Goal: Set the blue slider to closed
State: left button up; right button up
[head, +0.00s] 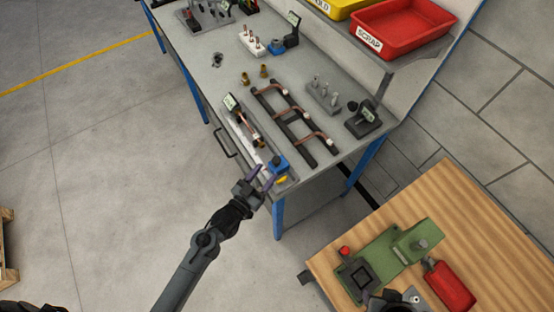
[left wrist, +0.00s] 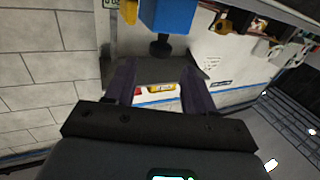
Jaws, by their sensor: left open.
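The blue slider (head: 277,163) is a small blue block on the near end of a narrow fixture at the front edge of the grey workbench. It also shows in the left wrist view (left wrist: 166,14) at the top, with a dark round part below it, just ahead of my fingers. My left gripper (head: 262,180) is open and empty, just off the bench edge beside the slider; a gap to the blue block seems to remain. Its two purple fingers are apart in the left wrist view (left wrist: 160,80).
The fixture carries a copper tube (head: 250,130) and a small display (head: 230,102). Beside it lies a black rack (head: 295,122) with bent copper tubes. A red scrap bin (head: 403,27) stands behind. A wooden table (head: 470,230) holds a green machine (head: 385,260).

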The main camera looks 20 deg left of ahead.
aim_at(273, 163)
pick_arm(q)
jog(key=shift+x, duration=3.6)
jog(key=shift+c, duration=0.3)
grip_shut()
